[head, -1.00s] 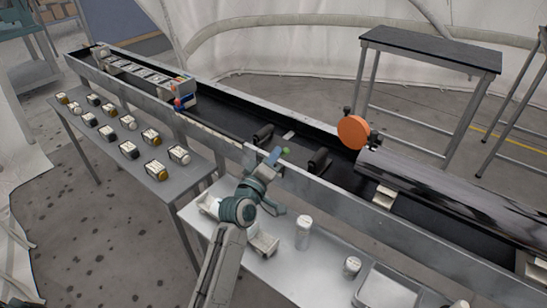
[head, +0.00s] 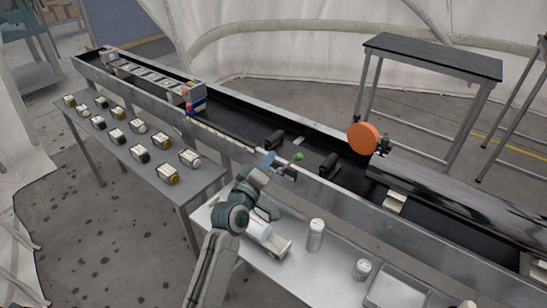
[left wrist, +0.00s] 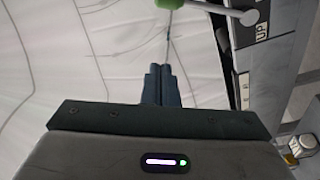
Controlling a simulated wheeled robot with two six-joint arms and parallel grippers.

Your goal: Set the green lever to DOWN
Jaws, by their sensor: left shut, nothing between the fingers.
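The green lever's round green knob (head: 298,156) shows in the head view above the near rail of the long trough. In the left wrist view the green knob (left wrist: 170,4) is cut by the top edge. A metal rod runs from it to a pivot on a dark panel (left wrist: 248,32) at the right. My left gripper (head: 269,158) is just left of the knob and apart from it, with a gap between. Its fingers (left wrist: 160,82) are together and empty, below the knob in the wrist view. My right gripper is not in view.
The trough's metal rail (head: 335,195) runs along the lever. An orange disc (head: 362,138) and a large dark roller (head: 450,190) lie to the right. A side table (head: 190,187) holds several jars at left. A white bottle (head: 315,235) stands on the near table.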

